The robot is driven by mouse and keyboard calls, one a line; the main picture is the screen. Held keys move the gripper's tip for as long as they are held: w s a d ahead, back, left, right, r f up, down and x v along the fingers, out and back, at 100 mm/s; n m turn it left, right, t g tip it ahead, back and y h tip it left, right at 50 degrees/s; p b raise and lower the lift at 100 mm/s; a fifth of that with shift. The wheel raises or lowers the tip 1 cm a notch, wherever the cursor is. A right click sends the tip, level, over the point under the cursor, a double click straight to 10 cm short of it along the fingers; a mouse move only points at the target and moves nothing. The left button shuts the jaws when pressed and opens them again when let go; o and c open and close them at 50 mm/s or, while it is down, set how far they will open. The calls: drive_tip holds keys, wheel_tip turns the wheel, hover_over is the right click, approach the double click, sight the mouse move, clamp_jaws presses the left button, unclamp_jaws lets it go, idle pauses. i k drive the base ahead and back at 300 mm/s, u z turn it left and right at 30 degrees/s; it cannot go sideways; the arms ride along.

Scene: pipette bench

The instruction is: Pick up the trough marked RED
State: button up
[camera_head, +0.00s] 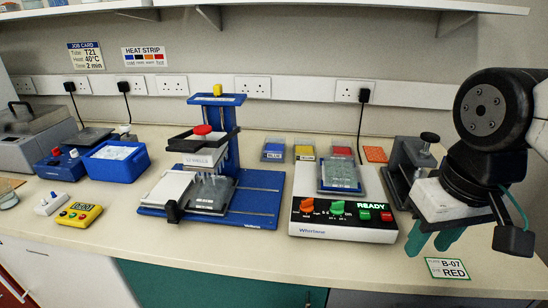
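A small trough with a red label (342,151) stands at the back of the bench, behind the white machine. Its label text is too small to read, and its lower part is hidden by the machine and the plate on it. It is the rightmost in a row with a yellow-labelled trough (305,153) and a blue-labelled trough (273,152). My gripper (433,241) is at the right, with its teal fingers pointing down. The fingers are apart with nothing seen between them. It is in front and to the right of the red trough, well apart from it.
The white machine (340,230) reads READY and carries a clear plate (341,176). An orange rack (375,154) and a dark grey device (404,165) stand right of the troughs. A blue-based press (255,200) is left. A card (447,268) reads B-07 RED.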

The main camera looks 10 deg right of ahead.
sight(338, 146)
drive_tip(key=u, duration=2.45)
drive_tip(key=i, duration=1.3)
drive_tip(key=z, duration=3.45)
